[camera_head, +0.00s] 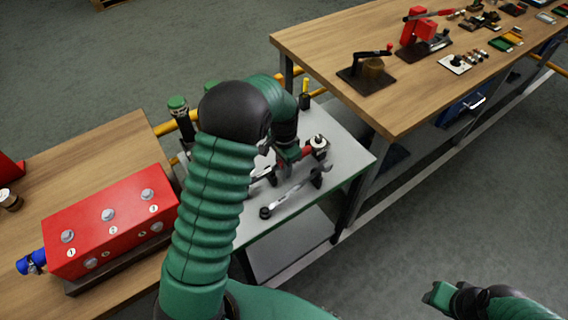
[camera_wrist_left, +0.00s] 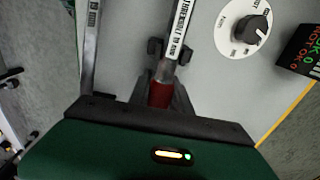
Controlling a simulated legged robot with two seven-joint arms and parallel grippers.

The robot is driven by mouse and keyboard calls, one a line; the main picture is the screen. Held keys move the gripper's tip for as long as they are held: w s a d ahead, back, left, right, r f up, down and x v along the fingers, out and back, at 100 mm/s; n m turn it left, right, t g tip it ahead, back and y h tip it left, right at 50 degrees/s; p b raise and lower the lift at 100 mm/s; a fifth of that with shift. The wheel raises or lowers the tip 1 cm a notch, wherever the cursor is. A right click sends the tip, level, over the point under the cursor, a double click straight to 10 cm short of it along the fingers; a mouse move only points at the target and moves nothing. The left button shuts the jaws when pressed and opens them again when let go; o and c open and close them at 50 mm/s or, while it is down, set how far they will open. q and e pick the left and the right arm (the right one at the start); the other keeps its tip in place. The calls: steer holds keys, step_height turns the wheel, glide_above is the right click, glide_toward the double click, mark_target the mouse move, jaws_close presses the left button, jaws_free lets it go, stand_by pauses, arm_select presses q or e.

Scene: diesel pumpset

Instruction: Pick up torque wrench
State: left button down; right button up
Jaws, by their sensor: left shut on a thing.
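The torque wrench (camera_wrist_left: 181,28) shows in the left wrist view as a dark-edged bar with a white printed label and a red section (camera_wrist_left: 160,94) near my fingers. My left gripper (camera_wrist_left: 162,88) is shut on it around the red section. In the head view my left gripper (camera_head: 290,153) is over the grey cart top, largely hidden by my own arm, with a bit of red beside it. I cannot tell whether the wrench touches the cart. My right gripper (camera_head: 438,294) is at the lower right, away from the cart; its jaw opening is unclear.
The grey cart (camera_head: 345,150) also carries a silver wrench (camera_head: 290,195). A red block with bolts (camera_head: 112,222) stands on the left wooden table. The right wooden bench (camera_head: 325,45) holds several tools. A dial (camera_wrist_left: 243,28) and dark display (camera_wrist_left: 300,52) lie right of the torque wrench.

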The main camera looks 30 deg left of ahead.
arm_select(q)
steer(key=shift+w, duration=0.1)
steer(key=shift+a+r, duration=0.1)
steer(key=shift+r, duration=0.2)
step_height(320, 180, up, 10)
steer(key=shift+f+p, duration=0.25)
steer(key=shift+p, duration=0.35)
steer(key=c, duration=1.8)
jaws_free()
steer(key=shift+c, duration=0.2)
jaws_close()
